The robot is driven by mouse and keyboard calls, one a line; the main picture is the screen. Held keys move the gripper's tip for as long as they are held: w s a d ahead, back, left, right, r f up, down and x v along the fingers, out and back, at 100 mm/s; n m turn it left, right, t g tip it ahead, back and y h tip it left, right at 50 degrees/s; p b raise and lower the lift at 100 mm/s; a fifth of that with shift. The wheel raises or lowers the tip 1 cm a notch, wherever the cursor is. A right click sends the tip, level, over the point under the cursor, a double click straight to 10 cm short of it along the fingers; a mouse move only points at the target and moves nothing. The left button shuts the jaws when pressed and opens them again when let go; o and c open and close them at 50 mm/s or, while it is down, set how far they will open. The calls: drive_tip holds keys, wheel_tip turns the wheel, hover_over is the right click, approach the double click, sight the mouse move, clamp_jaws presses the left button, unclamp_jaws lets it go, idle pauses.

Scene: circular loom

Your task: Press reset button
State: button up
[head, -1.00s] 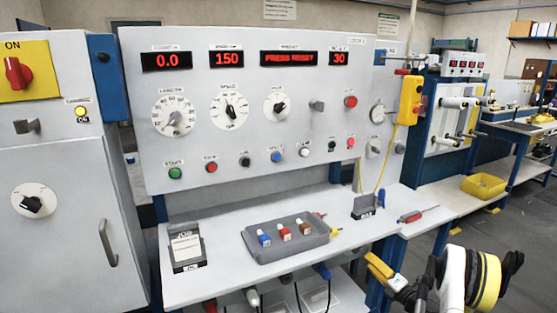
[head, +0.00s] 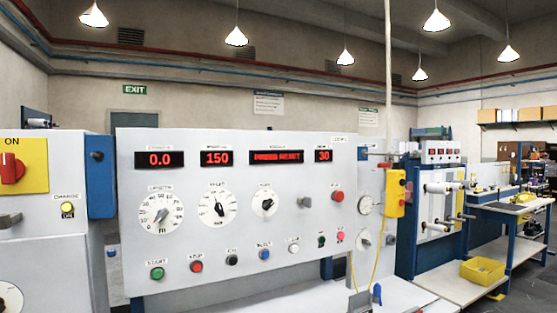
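The grey control panel (head: 330,270) stands upright in front of me. A row of buttons runs along its lower part. A blue button (head: 264,254) sits mid-row; its small label looks like RESET, though it is hard to read. To its left are a green button (head: 157,273), a red button (head: 196,266) and a black button (head: 231,260); to its right is a white button (head: 293,248). The red-lit message display (head: 276,156) is blurred and seems to read PRESS RESET. My gripper is not in view.
Three dials, such as the left dial (head: 161,210), sit above the buttons. A white work shelf (head: 300,300) juts out below the panel, mostly cut off. A yellow pendant (head: 395,193) hangs at the panel's right. A yellow bin (head: 482,270) sits on a bench further right.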

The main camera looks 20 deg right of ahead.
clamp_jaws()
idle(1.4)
